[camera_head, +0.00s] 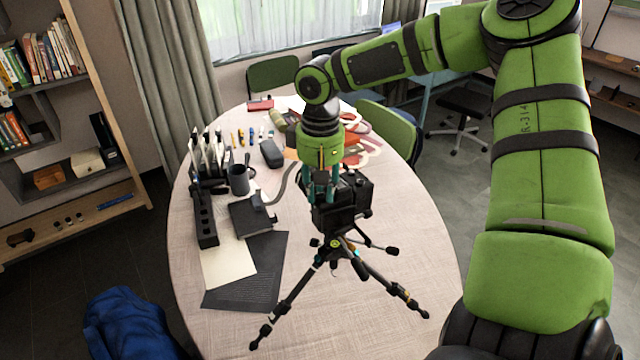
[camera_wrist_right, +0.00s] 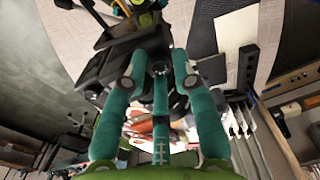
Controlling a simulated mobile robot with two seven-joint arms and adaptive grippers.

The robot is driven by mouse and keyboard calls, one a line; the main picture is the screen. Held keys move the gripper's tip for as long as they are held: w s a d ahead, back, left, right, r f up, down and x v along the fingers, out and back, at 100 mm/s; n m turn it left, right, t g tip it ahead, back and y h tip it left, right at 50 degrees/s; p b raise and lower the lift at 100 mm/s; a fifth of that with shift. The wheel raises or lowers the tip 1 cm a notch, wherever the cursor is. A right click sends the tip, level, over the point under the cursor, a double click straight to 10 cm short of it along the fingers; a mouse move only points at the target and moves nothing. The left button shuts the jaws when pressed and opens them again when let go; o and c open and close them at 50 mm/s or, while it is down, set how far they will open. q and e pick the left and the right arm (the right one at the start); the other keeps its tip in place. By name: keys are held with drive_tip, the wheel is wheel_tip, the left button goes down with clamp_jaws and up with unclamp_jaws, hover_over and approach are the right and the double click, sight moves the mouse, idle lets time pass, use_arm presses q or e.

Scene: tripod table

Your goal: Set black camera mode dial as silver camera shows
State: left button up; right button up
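The black camera (camera_head: 345,200) sits on a small tripod (camera_head: 340,250) standing on the table. My right gripper (camera_head: 322,198) points down onto the left part of the camera's top, and its teal fingers overlap it. In the right wrist view, the three fingers of my right gripper (camera_wrist_right: 158,65) converge around a small dark round part, perhaps the mode dial (camera_wrist_right: 160,69). I cannot tell whether they touch or grip it. The dial's marks are too small to read. I cannot make out a silver camera. My left gripper is not in view.
The pale table (camera_head: 400,290) has free room at the front and right. A dark mug (camera_head: 238,180), a dark case (camera_head: 271,152), a rack of upright items (camera_head: 208,160) and a dark mat (camera_head: 255,275) lie on the left. The tripod legs spread wide.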

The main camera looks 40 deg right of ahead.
sight(320, 194)
clamp_jaws()
drive_tip(key=shift+r+n+p, duration=0.15)
drive_tip(key=shift+n+p, duration=0.25)
drive_tip(key=shift+w+n, duration=0.1)
drive_tip(key=shift+n, duration=0.3)
drive_tip(key=shift+o, duration=0.9)
unclamp_jaws()
wheel_tip(320, 194, up, 12)
